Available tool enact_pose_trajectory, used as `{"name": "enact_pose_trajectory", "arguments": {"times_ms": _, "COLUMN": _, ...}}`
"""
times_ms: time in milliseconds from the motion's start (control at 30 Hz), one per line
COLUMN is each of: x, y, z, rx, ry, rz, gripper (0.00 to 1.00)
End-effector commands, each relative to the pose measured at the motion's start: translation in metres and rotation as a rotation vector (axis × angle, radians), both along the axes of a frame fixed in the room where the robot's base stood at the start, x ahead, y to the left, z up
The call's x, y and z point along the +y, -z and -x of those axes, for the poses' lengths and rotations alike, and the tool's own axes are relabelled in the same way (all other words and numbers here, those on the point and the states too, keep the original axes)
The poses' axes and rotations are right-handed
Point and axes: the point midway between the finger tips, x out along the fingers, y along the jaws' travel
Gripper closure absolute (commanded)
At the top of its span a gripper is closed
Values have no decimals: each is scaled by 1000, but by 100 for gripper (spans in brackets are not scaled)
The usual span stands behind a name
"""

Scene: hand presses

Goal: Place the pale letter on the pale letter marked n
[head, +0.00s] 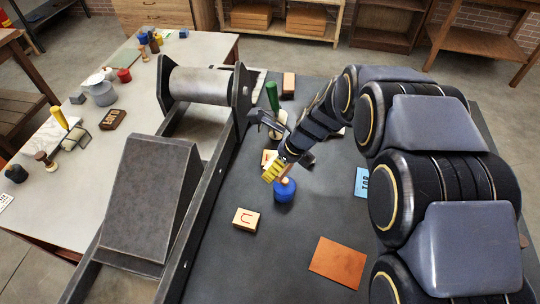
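A pale block with a red, U-shaped mark (246,219) lies on the dark press bed, left of centre; from this angle the mark could be an n turned around. A second pale block (267,156) with a reddish mark sits farther back, partly hidden by my gripper; I cannot read its letter.
A blue round pot (284,192) stands close to my gripper. An orange plate (337,262) and a blue card (361,182) lie to the right. A green-handled tool (272,96) stands behind. The press frame (203,196) borders the left. Bare bed lies around the U-marked block.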

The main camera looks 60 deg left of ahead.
Motion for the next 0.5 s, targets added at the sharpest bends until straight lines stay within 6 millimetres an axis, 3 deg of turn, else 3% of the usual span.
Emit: {"name": "enact_pose_trajectory", "arguments": {"times_ms": 500, "x": 72, "y": 37, "z": -34, "rx": 2, "ry": 1, "rz": 1, "gripper": 70}}
